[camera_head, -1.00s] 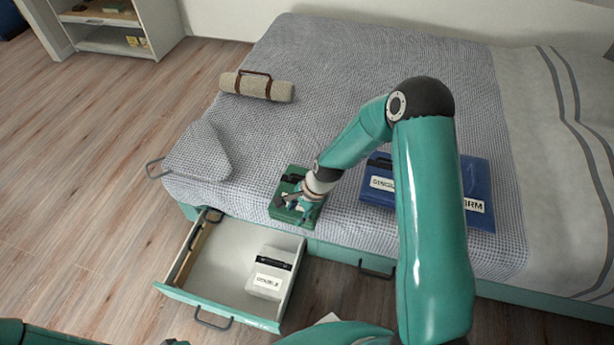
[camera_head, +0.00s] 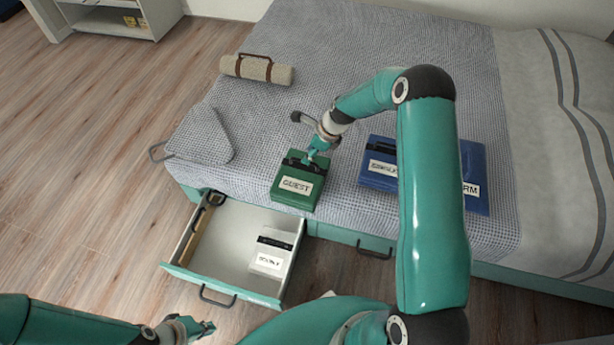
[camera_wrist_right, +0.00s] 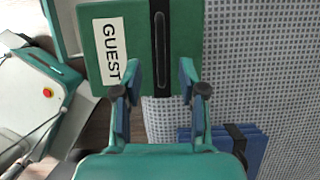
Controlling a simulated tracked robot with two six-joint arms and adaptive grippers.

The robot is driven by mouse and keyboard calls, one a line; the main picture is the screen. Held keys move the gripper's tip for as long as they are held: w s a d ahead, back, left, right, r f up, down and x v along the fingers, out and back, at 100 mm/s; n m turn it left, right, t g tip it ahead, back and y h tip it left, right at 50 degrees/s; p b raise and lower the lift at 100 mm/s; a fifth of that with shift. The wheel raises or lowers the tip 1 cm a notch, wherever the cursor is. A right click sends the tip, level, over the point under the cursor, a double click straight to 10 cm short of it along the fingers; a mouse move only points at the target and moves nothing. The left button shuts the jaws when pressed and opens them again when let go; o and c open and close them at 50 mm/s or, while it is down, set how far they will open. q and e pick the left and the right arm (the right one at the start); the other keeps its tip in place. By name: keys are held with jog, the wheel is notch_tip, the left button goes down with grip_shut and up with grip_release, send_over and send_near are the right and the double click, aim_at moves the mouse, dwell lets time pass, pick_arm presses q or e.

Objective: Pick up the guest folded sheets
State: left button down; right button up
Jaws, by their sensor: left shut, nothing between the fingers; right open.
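The guest folded sheets are a green bundle (camera_head: 298,184) with a white GUEST label and a dark strap, lying on the bed near its front edge. In the right wrist view the green bundle (camera_wrist_right: 182,50) fills the top middle, its black strap running between the fingers. My right gripper (camera_head: 313,156) is open at the bundle's far side, by the strap; its two fingers (camera_wrist_right: 157,82) show apart in the wrist view. Whether they touch the bundle I cannot tell. My left gripper (camera_head: 205,328) is shut and empty, low in front of the drawer.
Blue bundles (camera_head: 376,178) with straps and labels lie right of the green one. An open drawer (camera_head: 225,240) below the bed edge holds a white labelled bundle (camera_head: 268,262).

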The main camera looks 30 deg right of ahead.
aim_at(301, 176)
jog(key=shift+b+x, duration=0.4)
jog(key=shift+x, duration=2.75)
jog(key=shift+d, duration=0.1)
grip_shut()
jog(key=shift+w, duration=0.1)
